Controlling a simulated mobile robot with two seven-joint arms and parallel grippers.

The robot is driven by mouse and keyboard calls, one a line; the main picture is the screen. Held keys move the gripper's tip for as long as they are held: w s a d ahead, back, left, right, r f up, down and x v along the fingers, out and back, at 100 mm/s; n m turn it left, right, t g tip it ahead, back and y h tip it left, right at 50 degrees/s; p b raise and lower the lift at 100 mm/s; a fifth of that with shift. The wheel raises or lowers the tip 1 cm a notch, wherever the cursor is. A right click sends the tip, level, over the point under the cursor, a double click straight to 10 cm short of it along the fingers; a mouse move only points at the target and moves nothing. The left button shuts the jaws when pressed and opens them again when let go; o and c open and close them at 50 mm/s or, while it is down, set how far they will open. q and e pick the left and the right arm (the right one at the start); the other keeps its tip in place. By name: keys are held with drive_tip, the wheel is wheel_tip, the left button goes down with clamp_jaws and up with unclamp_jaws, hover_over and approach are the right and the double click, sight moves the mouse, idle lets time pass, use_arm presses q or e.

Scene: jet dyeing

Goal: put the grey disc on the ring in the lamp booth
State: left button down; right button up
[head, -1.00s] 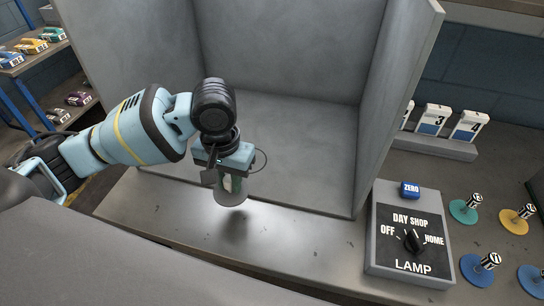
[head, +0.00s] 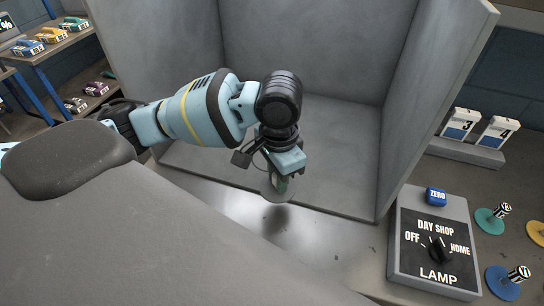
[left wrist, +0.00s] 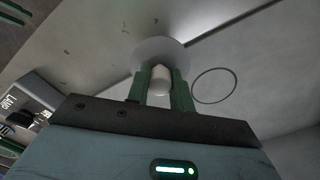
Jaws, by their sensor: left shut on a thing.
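My left gripper (head: 281,182) is shut on the knob of the grey disc (head: 271,195). It holds the disc above the front edge of the grey lamp booth (head: 341,150), with a shadow on the bench below. In the left wrist view the green fingers (left wrist: 160,80) grip the pale knob from both sides, and the disc (left wrist: 160,49) lies beyond them. The ring (left wrist: 214,86), a thin dark outline on the booth floor, shows there to the right of the disc and apart from it. My right gripper is not in view.
A lamp control box (head: 436,243) with a knob and a blue ZERO button (head: 436,196) stands right of the booth. Further right are numbered cards (head: 461,125) and several coloured discs with knobs (head: 503,282). The booth's side walls (head: 425,110) bound its open floor.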

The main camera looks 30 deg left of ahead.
use_arm(q)
drive_tip(key=m, duration=0.6)
drive_tip(key=shift+s+d+f+b, duration=0.15)
drive_tip(key=shift+s+d+b, duration=0.05)
drive_tip(key=shift+d+b, duration=0.15)
drive_tip(key=m, duration=0.4)
drive_tip(key=shift+s+d, duration=0.1)
drive_tip(key=shift+d, duration=0.05)
drive_tip(key=m, duration=0.2)
drive_tip(key=m+b, duration=0.1)
drive_tip(key=m, duration=0.2)
drive_tip(key=shift+s+d+m, duration=0.15)
drive_tip(key=shift+d+m, duration=0.05)
drive_tip(key=shift+m, duration=0.1)
drive_tip(key=m, duration=0.3)
drive_tip(key=shift+d, duration=0.1)
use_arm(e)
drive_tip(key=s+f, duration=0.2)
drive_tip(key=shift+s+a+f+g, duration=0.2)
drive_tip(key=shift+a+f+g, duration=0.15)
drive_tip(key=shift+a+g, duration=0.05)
